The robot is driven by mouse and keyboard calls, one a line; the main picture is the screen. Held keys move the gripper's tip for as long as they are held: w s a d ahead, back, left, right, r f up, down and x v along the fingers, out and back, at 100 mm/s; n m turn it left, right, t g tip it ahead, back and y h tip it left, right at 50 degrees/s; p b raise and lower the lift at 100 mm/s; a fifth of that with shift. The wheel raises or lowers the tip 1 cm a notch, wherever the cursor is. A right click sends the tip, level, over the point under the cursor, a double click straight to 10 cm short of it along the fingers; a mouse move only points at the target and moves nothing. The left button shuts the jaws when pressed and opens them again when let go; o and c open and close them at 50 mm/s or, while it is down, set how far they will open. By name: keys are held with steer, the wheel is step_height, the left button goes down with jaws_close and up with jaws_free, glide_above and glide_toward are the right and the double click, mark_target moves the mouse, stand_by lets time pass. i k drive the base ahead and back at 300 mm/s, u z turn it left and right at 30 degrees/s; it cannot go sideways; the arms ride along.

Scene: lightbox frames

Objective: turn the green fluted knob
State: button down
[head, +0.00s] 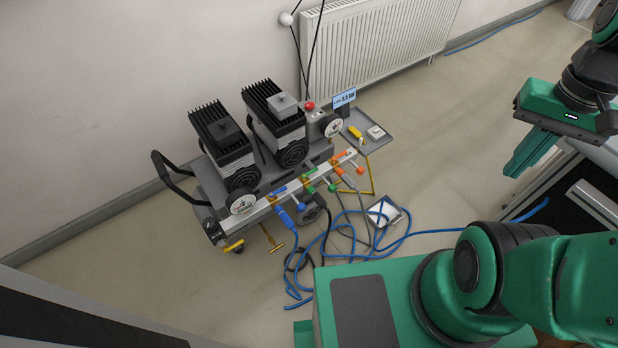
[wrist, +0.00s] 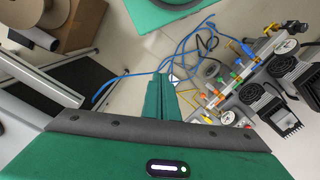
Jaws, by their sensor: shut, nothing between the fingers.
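A small green knob (head: 332,188) is on the front of the pale manifold bar (head: 265,207) of a twin-motor compressor, between a blue and an orange-red knob. Its fluting is too small to make out. A green part (wrist: 236,76) also shows on the manifold in the wrist view, small and unclear. My gripper (head: 522,163) hangs at the upper right of the head view, well to the right of the compressor and apart from the knob. Its green fingers are together and empty, and they also show in the wrist view (wrist: 161,97).
The compressor (head: 270,140) stands by the wall and a radiator (head: 375,40). Blue hoses (head: 330,240) lie looped on the floor before the manifold. A grey side tray (head: 375,143) holds small items. In the wrist view a cardboard-coloured box (wrist: 80,25) is at upper left.

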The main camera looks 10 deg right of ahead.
mark_target(332, 187)
steer(key=u, duration=0.3)
steer(key=k, duration=1.55)
steer(key=z, duration=0.5)
steer(key=i, duration=1)
steer(key=u, duration=0.05)
